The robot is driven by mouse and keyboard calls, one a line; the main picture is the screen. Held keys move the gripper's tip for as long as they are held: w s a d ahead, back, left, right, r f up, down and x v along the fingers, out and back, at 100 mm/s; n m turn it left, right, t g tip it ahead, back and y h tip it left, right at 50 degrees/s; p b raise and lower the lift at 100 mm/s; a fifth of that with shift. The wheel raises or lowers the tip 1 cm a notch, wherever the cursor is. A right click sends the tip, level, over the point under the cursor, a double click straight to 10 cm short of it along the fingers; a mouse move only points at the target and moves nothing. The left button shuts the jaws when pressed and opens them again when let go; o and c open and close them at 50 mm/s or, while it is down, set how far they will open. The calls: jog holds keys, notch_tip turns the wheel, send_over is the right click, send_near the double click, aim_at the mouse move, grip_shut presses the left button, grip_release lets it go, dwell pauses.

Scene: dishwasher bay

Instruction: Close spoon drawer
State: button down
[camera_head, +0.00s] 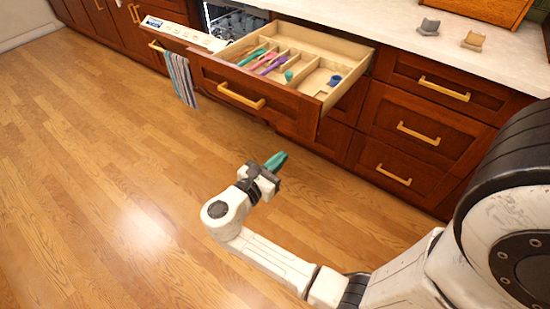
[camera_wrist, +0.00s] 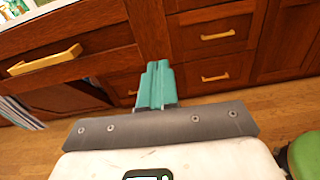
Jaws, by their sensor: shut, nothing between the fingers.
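The spoon drawer (camera_head: 318,97) is pulled out from the cabinet in the head view, with a wooden divider holding several coloured utensils. Its gold handle (camera_head: 240,95) is on the front panel and also shows at the left of the wrist view (camera_wrist: 45,60). My gripper (camera_head: 276,160), with teal fingers, is in front of and below the drawer front, apart from it. In the wrist view the gripper fingers (camera_wrist: 155,82) are together with nothing between them. They point toward the cabinet, to the right of the handle.
A dishwasher door (camera_head: 185,34) stands open left of the drawer, with a striped towel (camera_head: 180,78) hanging there. Closed drawers (camera_head: 425,115) are at the right. Two small grey and tan objects lie on the countertop (camera_head: 400,18). The wooden floor (camera_head: 110,150) is clear.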

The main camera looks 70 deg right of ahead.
aim_at(310, 125)
jog(key=shift+n+h, duration=0.3)
jog(key=x, duration=1.3)
jog(key=shift+w+d, duration=0.1)
jog(key=shift+w, duration=0.15)
jog(key=shift+d, duration=0.1)
